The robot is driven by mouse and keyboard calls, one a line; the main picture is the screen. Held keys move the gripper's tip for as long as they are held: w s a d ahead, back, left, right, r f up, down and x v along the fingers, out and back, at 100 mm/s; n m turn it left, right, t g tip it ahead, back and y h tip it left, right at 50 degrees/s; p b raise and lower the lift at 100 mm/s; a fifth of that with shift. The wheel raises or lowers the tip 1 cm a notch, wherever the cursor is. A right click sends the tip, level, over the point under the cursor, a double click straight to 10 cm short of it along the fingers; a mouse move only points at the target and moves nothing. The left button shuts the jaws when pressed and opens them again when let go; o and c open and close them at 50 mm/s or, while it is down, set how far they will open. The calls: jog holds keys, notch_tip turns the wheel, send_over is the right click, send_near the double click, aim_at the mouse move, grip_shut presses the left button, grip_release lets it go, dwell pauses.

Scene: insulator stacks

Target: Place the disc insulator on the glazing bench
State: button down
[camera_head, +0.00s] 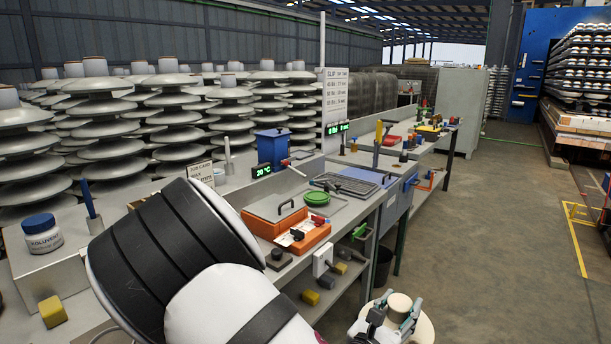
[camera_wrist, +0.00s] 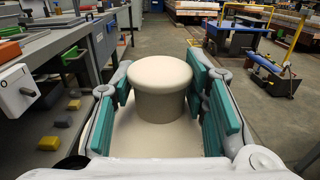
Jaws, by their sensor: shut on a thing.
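The disc insulator is cream, with a round knob-like cap (camera_head: 399,304) above a wide disc (camera_head: 425,330). In the wrist view its cap (camera_wrist: 160,80) stands upright between the teal finger pads, and the disc spreads below. My gripper (camera_head: 391,315) is shut on the cap, at the lower right of the head view, off the bench's front side. The long grey workbench (camera_head: 352,214) runs from the near left toward the back. I see no label that names it the glazing bench. My own arm hides part of its near end.
An orange box (camera_head: 300,240), a grey tray (camera_head: 345,184) and a blue canister (camera_head: 271,145) crowd the bench top. Yellow and grey blocks lie on its lower shelf (camera_head: 335,290). Stacked white insulators (camera_head: 97,130) stand behind. The floor (camera_head: 490,240) to the right is largely clear.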

jog(key=r+y+p, duration=0.1)
jog(key=r+p, duration=0.2)
jog(key=s+r+n+t+p, duration=0.1)
jog(key=r+p, duration=0.2)
jog(key=p, duration=0.1)
jog(key=r+n+y+p, duration=0.1)
jog(key=r+p, duration=0.1)
jog(key=p, duration=0.2)
jog(key=shift+s+r+t+y, duration=0.3)
jog(key=shift+s+r+t, duration=0.05)
jog(key=shift+r+t, duration=0.05)
jog(key=shift+s+r+p, duration=0.4)
jog(key=shift+r+p, duration=0.25)
jog(key=shift+p, duration=0.75)
